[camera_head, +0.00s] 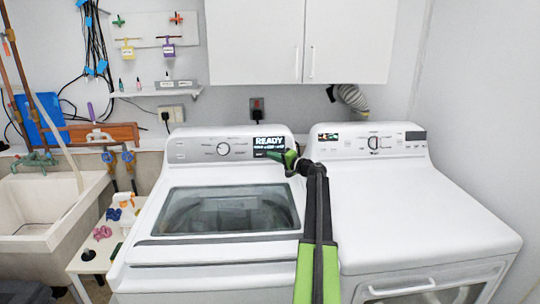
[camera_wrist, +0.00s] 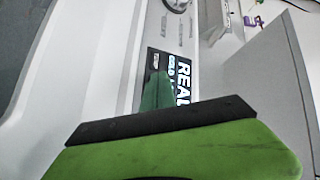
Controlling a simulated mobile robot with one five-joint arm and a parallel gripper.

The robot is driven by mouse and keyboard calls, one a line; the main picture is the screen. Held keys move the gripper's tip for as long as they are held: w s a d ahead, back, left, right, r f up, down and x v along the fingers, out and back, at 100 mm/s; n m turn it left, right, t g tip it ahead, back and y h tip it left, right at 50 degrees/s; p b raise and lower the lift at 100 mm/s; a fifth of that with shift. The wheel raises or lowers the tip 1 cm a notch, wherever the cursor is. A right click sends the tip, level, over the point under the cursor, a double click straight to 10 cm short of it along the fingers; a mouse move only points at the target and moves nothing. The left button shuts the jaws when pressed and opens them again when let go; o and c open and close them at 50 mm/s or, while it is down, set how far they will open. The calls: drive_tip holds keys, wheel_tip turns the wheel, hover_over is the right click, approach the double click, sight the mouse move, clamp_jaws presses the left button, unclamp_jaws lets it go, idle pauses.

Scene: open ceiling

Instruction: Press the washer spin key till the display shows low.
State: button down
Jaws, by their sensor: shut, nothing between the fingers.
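The washer (camera_head: 150,225) is the white top-loading machine on the left, with a glass lid. In the wrist view the display (camera_wrist: 178,72) appears sideways, and the small line seems to start with COLD. My gripper (camera_head: 274,155) is shut and empty, its green tip at the display's lower edge. In the wrist view my gripper (camera_wrist: 155,88) covers part of the display. I cannot tell whether it touches the panel. The spin key cannot be made out.
A round dial (camera_head: 223,149) sits left of the display. A white dryer (camera_head: 440,210) stands close on the right. White cupboards (camera_head: 300,40) hang above, with a sink (camera_head: 45,205) at far left. A small stand with bottles (camera_head: 125,205) is beside the washer.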

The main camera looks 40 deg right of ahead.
drive_tip(key=shift+s+a+r, duration=0.1)
drive_tip(key=shift+s+a, duration=0.1)
drive_tip(key=s+a, duration=0.1)
drive_tip(key=s+a+r+p, duration=0.1)
drive_tip(key=s+a, duration=0.1)
drive_tip(key=shift+s+r+p, duration=0.25)
drive_tip(key=shift+r+p, duration=0.05)
drive_tip(key=shift+p, duration=0.05)
idle(0.3)
drive_tip(key=shift+r, duration=0.15)
idle(0.4)
